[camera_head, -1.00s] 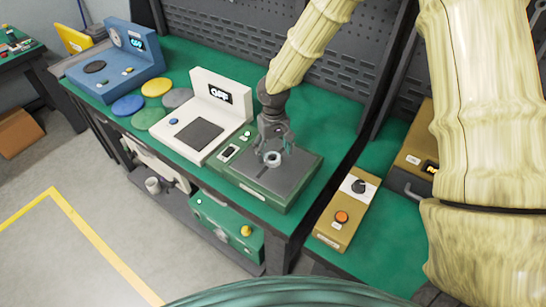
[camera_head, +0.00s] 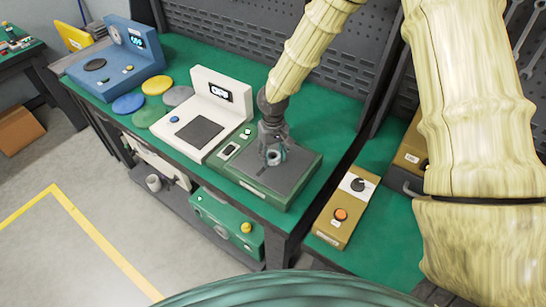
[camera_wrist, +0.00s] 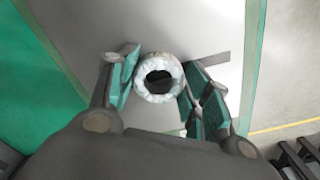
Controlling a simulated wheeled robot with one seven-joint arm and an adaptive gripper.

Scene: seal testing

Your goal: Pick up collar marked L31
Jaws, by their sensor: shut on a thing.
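A pale ring-shaped collar (camera_wrist: 158,93) with a dark bore sits between the fingers in the wrist view. My gripper (camera_wrist: 157,85) is shut on it, with teal pads on its left and right sides. In the head view my gripper (camera_head: 273,150) points down over the grey plate of a green device (camera_head: 290,183), and the collar (camera_head: 273,158) shows at its fingertips. I cannot tell whether the collar touches the plate. No L31 marking is readable.
A white device (camera_head: 205,130) with a dark pad and display stands just left. Coloured discs (camera_head: 157,86) and a blue device (camera_head: 115,65) are farther left. A tan box (camera_head: 347,210) with an orange button is at the right. Perforated panels (camera_head: 300,40) rise behind.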

